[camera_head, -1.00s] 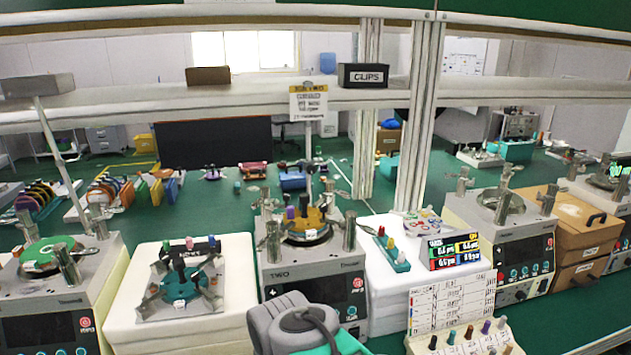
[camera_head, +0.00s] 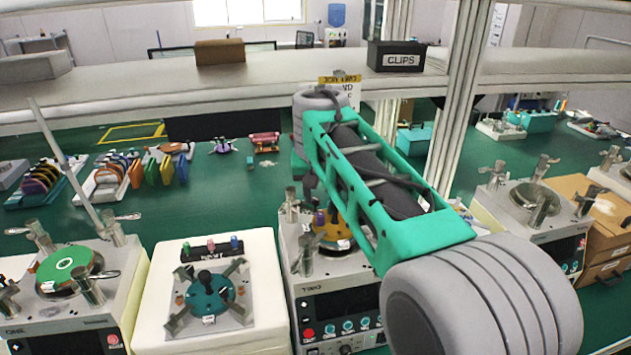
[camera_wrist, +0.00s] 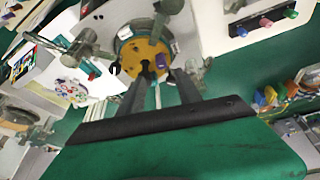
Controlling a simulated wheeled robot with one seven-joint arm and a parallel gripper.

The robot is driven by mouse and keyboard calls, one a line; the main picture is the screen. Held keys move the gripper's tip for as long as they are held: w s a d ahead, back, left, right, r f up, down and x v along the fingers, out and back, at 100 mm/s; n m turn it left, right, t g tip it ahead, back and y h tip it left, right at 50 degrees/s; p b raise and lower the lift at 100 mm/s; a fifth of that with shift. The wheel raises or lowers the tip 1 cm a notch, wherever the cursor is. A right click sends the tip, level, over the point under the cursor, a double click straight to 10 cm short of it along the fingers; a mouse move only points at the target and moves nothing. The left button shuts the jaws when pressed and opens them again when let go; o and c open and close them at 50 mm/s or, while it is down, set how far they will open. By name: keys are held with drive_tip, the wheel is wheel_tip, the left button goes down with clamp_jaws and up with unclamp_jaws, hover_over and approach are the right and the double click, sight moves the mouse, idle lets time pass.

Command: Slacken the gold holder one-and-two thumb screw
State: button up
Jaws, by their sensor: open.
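The gold holder (camera_head: 333,236) sits on the machine marked TWO, partly hidden behind my arm in the head view. In the wrist view the gold holder (camera_wrist: 133,65) lies just beyond my fingertips, with dark knobs near its middle. A small purple knob (camera_wrist: 161,61) shows on it, and a purple one (camera_head: 319,218) also shows in the head view. I cannot tell which knob is the one-and-two thumb screw. My gripper (camera_wrist: 160,82) is open and empty, its two dark fingers pointing at the holder's near side. Whether they touch anything is unclear.
Grey metal posts (camera_wrist: 168,8) stand around the gold holder, close to my fingers. A teal holder (camera_head: 208,293) sits on the white stand at left, and machine ONE (camera_head: 70,290) is further left. The shelf (camera_head: 270,85) with a CLIPS box (camera_head: 397,56) crosses behind my arm.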

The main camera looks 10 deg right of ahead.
sight(315, 199)
drive_tip(key=w+f, duration=0.1)
drive_tip(key=w, duration=0.1)
drive_tip(key=w+f, duration=0.2)
drive_tip(key=w+f+p, duration=0.1)
drive_tip(key=w, duration=0.1)
drive_tip(key=shift+f, duration=0.4)
clamp_jaws()
idle(0.4)
